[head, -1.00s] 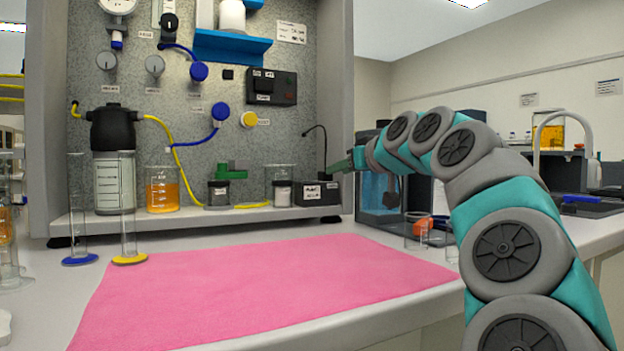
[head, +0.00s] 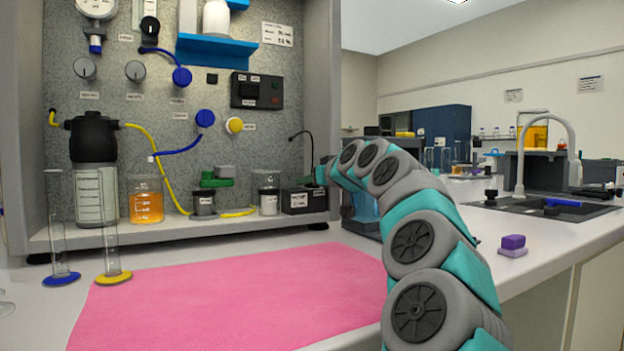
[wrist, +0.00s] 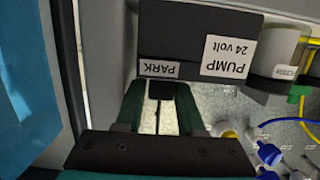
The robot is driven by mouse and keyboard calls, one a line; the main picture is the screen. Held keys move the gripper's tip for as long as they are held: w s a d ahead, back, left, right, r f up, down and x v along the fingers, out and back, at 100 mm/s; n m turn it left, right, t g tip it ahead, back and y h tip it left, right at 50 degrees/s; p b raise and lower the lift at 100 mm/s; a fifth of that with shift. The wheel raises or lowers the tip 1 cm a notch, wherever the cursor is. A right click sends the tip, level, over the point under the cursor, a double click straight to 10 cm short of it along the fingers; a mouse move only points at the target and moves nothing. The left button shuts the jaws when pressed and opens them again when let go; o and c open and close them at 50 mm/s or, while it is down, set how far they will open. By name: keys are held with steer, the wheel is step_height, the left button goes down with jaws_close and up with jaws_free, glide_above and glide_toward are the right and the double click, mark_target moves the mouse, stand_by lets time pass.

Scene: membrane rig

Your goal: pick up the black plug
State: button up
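The black plug (wrist: 161,90) sits at the edge of the black pump box (wrist: 190,45), at its PARK label, with a thin dark cable running from it. In the head view the pump box (head: 305,199) stands at the right end of the rig's shelf. My gripper (wrist: 161,98) has its two dark green fingers on either side of the plug, with little or no gap visible. I cannot tell whether they press on it. In the head view my gripper (head: 309,180) is small at the top of the box, and the plug is hard to make out there.
Jars and an orange-filled beaker (head: 146,202) share the shelf left of the box. Two glass cylinders stand on the bench at the left. A pink mat (head: 230,290) lies clear in front. A purple block (head: 513,243) is on the right bench.

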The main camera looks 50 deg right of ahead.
steer(key=shift+x, duration=1.15)
steer(key=shift+a, duration=0.1)
steer(key=shift+c, duration=0.4)
jaws_close()
